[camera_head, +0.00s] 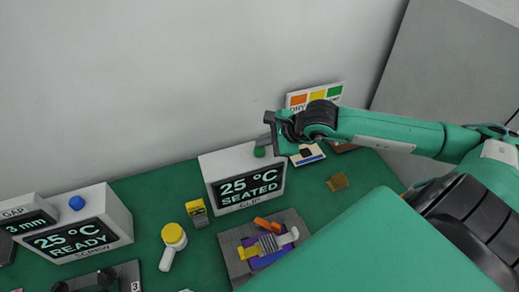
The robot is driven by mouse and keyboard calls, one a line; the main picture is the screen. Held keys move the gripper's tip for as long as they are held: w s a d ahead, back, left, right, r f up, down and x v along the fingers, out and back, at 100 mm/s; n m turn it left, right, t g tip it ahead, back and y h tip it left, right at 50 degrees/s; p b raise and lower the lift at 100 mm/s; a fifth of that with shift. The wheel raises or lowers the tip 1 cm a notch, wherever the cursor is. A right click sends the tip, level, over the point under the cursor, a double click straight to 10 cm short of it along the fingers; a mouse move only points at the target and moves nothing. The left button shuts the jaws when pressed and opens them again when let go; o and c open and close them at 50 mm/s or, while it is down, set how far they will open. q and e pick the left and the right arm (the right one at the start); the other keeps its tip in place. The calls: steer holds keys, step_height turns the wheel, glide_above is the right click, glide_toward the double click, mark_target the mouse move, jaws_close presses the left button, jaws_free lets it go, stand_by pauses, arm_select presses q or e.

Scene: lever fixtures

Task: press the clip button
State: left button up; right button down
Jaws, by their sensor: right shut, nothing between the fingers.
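The clip station is a white box (229,163) with a dark screen reading "25 °C SEATED" and the label CLIP below it. The green clip button (259,152) stands on its top, near the right end. My right gripper (280,147) is shut and empty, just right of the button in the picture. I cannot tell whether it touches the button or the box. My left gripper is not in view. A grey fixture (229,240) with purple, orange and yellow parts sits in front of the clip box.
A second white box (118,215) with a blue button (76,203) reads "25 °C READY" at the left. A yellow-topped tool (174,235) and a small yellow block (197,210) lie between the boxes. A color-labelled sign (298,99) stands behind my right gripper. The wall closes the back.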

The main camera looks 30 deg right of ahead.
steer(key=shift+f+b, duration=0.55)
steer(key=shift+b, duration=0.3)
stand_by(0.9)
steer(key=shift+r, duration=1)
steer(key=shift+r+p, duration=0.8)
steer(key=shift+r, duration=1.75)
